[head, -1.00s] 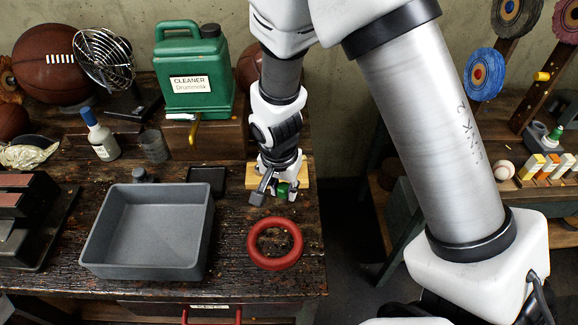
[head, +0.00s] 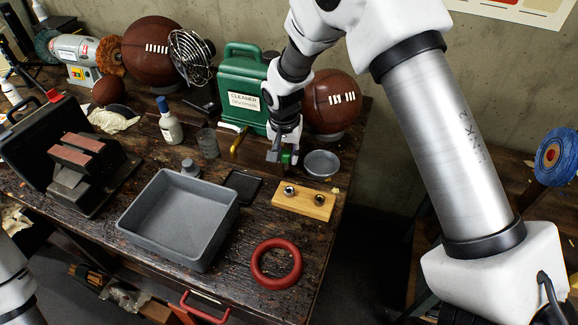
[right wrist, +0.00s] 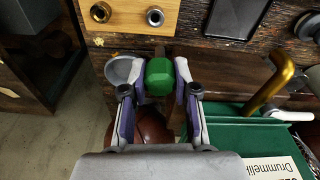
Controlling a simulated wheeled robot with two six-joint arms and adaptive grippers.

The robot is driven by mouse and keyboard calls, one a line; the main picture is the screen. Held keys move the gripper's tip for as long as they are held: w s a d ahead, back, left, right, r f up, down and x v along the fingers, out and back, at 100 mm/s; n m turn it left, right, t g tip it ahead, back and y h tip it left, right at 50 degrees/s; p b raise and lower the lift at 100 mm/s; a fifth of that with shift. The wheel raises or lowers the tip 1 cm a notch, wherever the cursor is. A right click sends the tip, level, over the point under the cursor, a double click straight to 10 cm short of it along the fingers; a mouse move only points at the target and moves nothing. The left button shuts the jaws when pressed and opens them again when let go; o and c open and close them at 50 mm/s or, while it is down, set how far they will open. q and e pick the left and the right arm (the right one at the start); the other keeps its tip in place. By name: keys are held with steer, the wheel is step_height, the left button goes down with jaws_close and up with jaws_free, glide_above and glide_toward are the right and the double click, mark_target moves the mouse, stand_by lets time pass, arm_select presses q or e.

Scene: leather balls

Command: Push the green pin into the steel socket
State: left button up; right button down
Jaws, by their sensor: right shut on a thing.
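My right gripper (head: 282,157) is shut on the green pin (right wrist: 159,77), which shows between its two fingers in the right wrist view. In the head view the gripper is behind the pale wooden block (head: 317,209), with the pin apart from it. The block bears two round sockets. The steel socket (right wrist: 155,17) looks grey in the right wrist view, and the other socket (right wrist: 100,12) looks brassy. The steel socket seems to be the left one (head: 289,191) in the head view. Part of my left arm shows at the lower left, but its gripper is out of view.
A grey dish (head: 321,164) stands right of my right gripper. The green cleaner can (head: 243,90) and a leather ball (head: 331,101) stand behind. A grey tray (head: 133,216), a black pad (head: 243,186) and a red ring (head: 277,283) lie around the block.

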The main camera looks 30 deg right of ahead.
steer(key=shift+w+d+r+p, duration=0.1)
steer(key=shift+w+p, duration=0.05)
steer(key=shift+p, duration=0.2)
steer(key=shift+s+d+f+p, duration=0.1)
steer(key=shift+s+f+p, duration=0.35)
steer(key=shift+f, duration=0.35)
arm_select(q)
steer(key=shift+s+f+b, duration=0.25)
steer(key=shift+f+b, duration=0.55)
steer(key=shift+b, duration=1.25)
arm_select(e)
steer(key=shift+f, duration=2.85)
arm_select(q)
steer(key=shift+a+f+b, duration=0.1)
steer(key=shift+f+b, duration=1.25)
arm_select(e)
steer(key=shift+f, duration=1.65)
steer(key=c, duration=0.8)
jaws_free()
steer(key=shift+r, duration=0.15)
